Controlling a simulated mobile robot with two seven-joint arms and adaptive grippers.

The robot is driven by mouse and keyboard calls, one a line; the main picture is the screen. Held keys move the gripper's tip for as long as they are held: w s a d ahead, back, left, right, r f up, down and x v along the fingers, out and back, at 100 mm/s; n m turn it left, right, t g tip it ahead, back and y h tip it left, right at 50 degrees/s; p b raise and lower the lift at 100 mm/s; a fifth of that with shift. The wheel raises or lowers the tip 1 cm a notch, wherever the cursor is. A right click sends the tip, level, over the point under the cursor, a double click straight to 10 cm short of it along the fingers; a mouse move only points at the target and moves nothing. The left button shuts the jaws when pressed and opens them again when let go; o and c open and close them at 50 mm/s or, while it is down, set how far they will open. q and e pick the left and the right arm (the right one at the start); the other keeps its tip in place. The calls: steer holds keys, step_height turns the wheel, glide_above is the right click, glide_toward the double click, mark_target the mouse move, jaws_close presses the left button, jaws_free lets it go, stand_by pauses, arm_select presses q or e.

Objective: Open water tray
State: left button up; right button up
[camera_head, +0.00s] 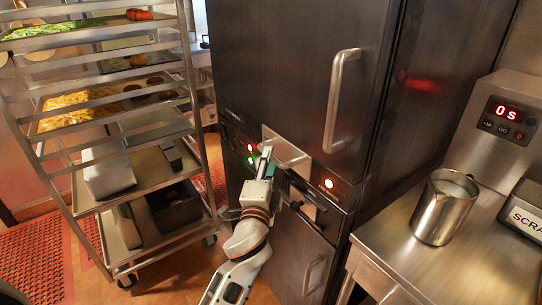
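The dark char grill cabinet (284,85) stands in the centre. On its middle front is a silver handle-like bracket (290,156), between a red light and a green light on the left and an orange light on the right. Below it is a dark recess or drawer (305,206), which may be the water tray; I cannot tell for certain. My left gripper (266,156) is raised upright at the cabinet front, at the left end of the silver bracket. Its fingers are small and overlap the bracket, so contact and opening are unclear. My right gripper is out of view.
A wheeled rack (105,215) with food trays and pans stands to the left. A steel counter (440,268) with a metal pitcher (444,212) and a timer box (505,125) is on the right. Upper (341,100) and lower (313,274) door handles stick out from the cabinet.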

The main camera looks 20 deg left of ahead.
arm_select(q)
steer(key=shift+w+a+r, duration=0.15)
steer(key=shift+w, duration=0.85)
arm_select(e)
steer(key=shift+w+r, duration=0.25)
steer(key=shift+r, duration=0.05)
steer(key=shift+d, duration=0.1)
arm_select(q)
jaws_close()
steer(key=s+a+p, duration=0.4)
steer(key=s+a, duration=0.7)
steer(key=s, duration=0.3)
steer(key=shift+p, duration=0.3)
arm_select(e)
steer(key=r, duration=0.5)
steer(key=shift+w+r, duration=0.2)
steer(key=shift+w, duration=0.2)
